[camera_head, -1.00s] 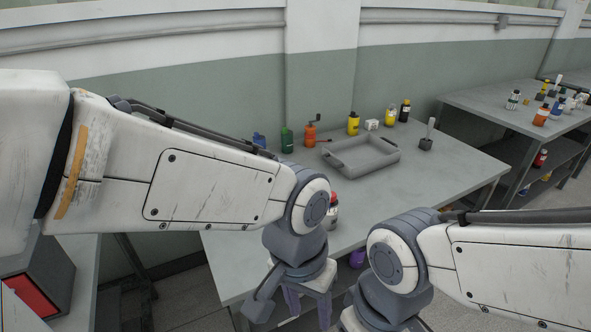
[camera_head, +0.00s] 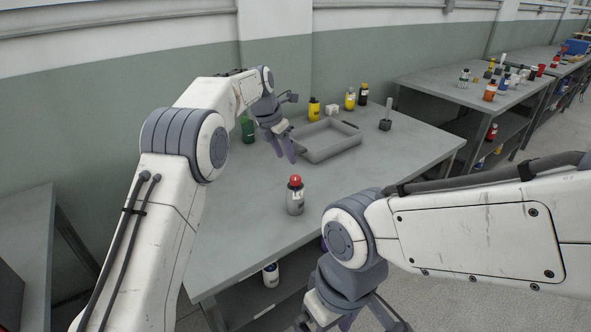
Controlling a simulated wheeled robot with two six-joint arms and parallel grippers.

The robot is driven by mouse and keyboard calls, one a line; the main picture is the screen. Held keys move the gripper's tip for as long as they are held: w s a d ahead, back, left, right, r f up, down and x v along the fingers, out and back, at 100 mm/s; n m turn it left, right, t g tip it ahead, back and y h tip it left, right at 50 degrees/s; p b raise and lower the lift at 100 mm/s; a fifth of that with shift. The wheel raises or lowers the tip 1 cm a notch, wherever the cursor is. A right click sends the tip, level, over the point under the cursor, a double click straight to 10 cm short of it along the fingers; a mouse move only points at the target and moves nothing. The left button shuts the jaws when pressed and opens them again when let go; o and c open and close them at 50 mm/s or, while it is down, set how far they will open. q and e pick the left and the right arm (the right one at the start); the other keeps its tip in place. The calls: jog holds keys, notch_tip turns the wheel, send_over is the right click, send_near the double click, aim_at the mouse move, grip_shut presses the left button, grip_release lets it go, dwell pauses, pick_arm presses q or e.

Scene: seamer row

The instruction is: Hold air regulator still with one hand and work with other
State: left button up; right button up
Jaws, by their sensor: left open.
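A small grey cylinder with a red top and a pale label (camera_head: 295,197) stands upright near the middle of the table; it may be the air regulator, but I cannot tell for sure. My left gripper (camera_head: 285,151) is open and empty above the table, behind that cylinder and by the left end of the grey tray. My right gripper (camera_head: 347,321) hangs low in front of the table's front edge. It is partly cut off by the bottom of the picture, so its jaws are unclear. Neither gripper touches the cylinder.
The grey tray (camera_head: 334,154) lies on the table (camera_head: 375,207). Green (camera_head: 248,130), yellow (camera_head: 314,109) and other bottles stand along the back. A dark-based stand (camera_head: 386,117) is at the right. A white bottle (camera_head: 271,275) is on the lower shelf. The tabletop around the cylinder is clear.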

jog(key=w+a+f+m+y, duration=0.1)
jog(key=w+a+m+y, duration=0.4)
jog(key=w+m, duration=0.4)
jog(key=w+a+f+m+y, duration=0.1)
jog(key=w+a+m+y, duration=0.2)
jog(key=w+a+m, duration=0.6)
jog(key=m+t+y, duration=0.1)
jog(key=m+t, duration=0.8)
jog(key=m, duration=0.5)
send_near(289, 194)
jog(key=w+f, duration=0.2)
jog(key=w, duration=0.1)
jog(key=shift+w+d+f, duration=0.1)
jog(key=shift+f, duration=0.2)
jog(key=shift+w+f+m, duration=0.2)
jog(key=shift+m, duration=0.2)
jog(key=x, duration=1)
jog(key=shift+w, duration=0.1)
